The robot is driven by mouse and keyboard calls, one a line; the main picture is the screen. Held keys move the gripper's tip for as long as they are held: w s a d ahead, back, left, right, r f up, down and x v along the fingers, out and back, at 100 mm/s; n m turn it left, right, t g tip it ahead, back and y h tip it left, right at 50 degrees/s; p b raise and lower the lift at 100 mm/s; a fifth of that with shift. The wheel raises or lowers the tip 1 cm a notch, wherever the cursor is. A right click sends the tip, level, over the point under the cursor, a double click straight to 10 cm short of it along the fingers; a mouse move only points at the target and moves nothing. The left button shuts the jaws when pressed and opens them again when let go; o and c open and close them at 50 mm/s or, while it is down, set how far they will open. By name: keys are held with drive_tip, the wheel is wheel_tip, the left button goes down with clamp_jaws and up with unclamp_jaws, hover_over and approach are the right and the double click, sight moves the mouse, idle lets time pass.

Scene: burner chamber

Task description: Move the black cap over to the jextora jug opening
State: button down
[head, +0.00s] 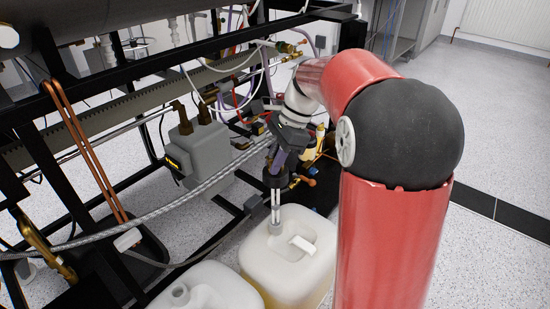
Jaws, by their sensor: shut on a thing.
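My gripper (279,160) is shut on the black cap (276,179), seen partly hidden at the end of my arm. Two thin pale tubes (276,204) hang down from the cap. Their lower ends meet the neck of the right-hand white jug (318,226); I cannot tell whether they are inside the opening (277,228) or just in front of it. The cap is above this opening and apart from it. A second white jug (213,284) stands to the left, with its neck (180,291) uncovered. No readable label shows which jug is jextora.
A black metal frame (60,85) with pipes fills the left and back. A braided hose (195,194) runs behind the jugs. A grey box (199,148) hangs on the frame. Speckled floor (490,130) is clear to the right.

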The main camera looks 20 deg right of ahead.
sight(275, 210)
drive_tip(key=shift+f+b, duration=4.45)
drive_tip(key=shift+f, duration=4.45)
drive_tip(key=c, duration=1.3)
unclamp_jaws()
drive_tip(key=p+v, duration=0.2)
drive_tip(key=v, duration=0.5)
drive_tip(key=shift+d+r, duration=0.15)
drive_tip(key=shift+r, duration=0.25)
